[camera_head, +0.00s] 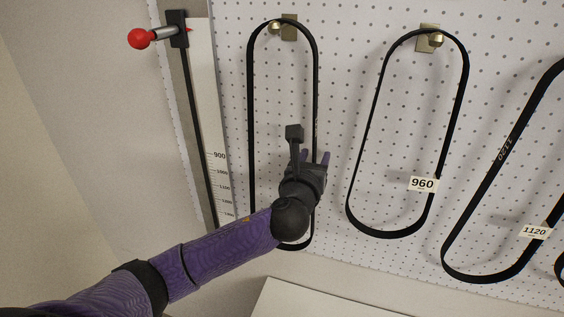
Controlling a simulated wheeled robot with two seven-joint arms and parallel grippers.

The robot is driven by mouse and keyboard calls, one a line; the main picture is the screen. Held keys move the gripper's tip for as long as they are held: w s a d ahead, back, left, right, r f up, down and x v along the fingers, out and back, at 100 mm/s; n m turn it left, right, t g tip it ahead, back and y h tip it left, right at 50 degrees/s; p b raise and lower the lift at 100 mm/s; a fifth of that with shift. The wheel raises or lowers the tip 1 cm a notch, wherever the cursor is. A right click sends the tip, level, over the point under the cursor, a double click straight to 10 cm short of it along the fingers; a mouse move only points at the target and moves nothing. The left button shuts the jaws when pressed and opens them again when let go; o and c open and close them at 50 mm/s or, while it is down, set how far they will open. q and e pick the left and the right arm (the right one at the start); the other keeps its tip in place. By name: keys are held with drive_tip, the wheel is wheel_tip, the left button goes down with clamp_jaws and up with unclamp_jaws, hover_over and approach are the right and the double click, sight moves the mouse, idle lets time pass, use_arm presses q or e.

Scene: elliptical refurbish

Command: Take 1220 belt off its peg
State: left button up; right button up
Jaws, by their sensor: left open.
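No label reading 1220 can be read in the head view. The leftmost black belt (251,110) hangs as a long loop from a brass peg (277,27). Print on its right strand is too small to read, and my arm covers part of its lower end. My left gripper (315,157) is open in front of this belt, with its fingers near the right strand. I cannot tell whether they touch it or stand around it. A sliver of another belt (559,267) shows at the right edge, its label out of view. My right gripper is not in view.
A belt tagged 960 (422,184) hangs from a brass peg (434,39). A belt tagged 1120 (535,231) hangs further right. A measuring scale (210,120) with a red-knobbed lever (138,39) stands left on the white pegboard (340,90). A pale surface (320,300) lies below.

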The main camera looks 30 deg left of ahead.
use_arm(q)
clamp_jaws()
idle(0.3)
